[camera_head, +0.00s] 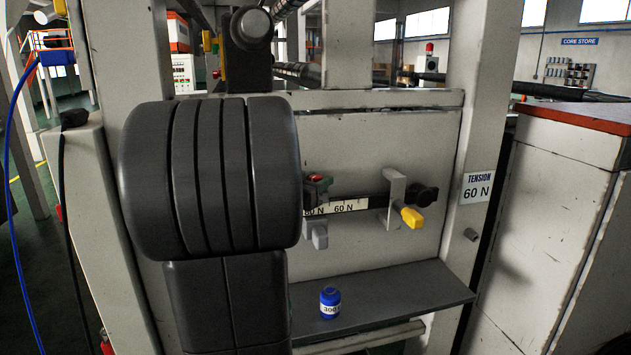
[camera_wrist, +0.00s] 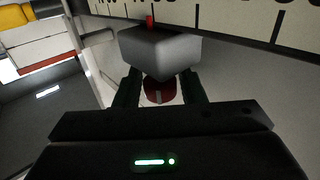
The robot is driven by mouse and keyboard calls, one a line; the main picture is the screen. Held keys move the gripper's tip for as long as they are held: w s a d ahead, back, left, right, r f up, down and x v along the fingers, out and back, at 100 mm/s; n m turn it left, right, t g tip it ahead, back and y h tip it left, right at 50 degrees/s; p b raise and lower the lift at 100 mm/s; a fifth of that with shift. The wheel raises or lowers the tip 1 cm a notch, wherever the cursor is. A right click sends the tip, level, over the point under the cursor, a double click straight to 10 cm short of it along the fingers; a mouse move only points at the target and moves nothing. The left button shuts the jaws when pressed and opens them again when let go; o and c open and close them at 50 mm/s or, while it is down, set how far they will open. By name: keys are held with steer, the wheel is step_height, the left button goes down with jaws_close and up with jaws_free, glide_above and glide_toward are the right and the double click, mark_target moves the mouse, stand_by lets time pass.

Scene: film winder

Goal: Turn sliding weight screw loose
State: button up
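The sliding weight is a grey block (camera_wrist: 160,48) in the wrist view, beside the scale strip (camera_wrist: 225,18), with a small red mark at its top edge. Its screw has a round red knob (camera_wrist: 159,91) with a pale line across it. My gripper (camera_wrist: 161,86) has its two dark fingers on either side of this knob, close to it. Whether they touch it I cannot tell. In the head view a grey block (camera_head: 319,236) hangs below the scale beam (camera_head: 350,205), with red and dark green parts above it. My arm hides the beam's left part.
A yellow handle (camera_head: 411,217) sits on a bracket right of the scale. A blue labelled bottle-like weight (camera_head: 330,303) stands on the dark shelf (camera_head: 420,286) below. A sign (camera_head: 478,188) reads "TENSION 60 N". A cabinet (camera_head: 560,190) stands at right.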

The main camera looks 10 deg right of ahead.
steer(key=c, duration=0.7)
steer(key=shift+o, duration=0.2)
steer(key=shift+r+n+t+y+p, duration=0.2)
steer(key=shift+n+t+y+p, duration=0.1)
steer(key=shift+t+y+p, duration=0.2)
steer(key=shift+f+n+t+y, duration=0.15)
steer(key=shift+n+t+y, duration=0.75)
steer(key=shift+n+y, duration=0.15)
steer(key=shift+y, duration=0.45)
steer(key=shift+n, duration=0.25)
steer(key=o, duration=0.7)
steer(key=shift+c, duration=0.2)
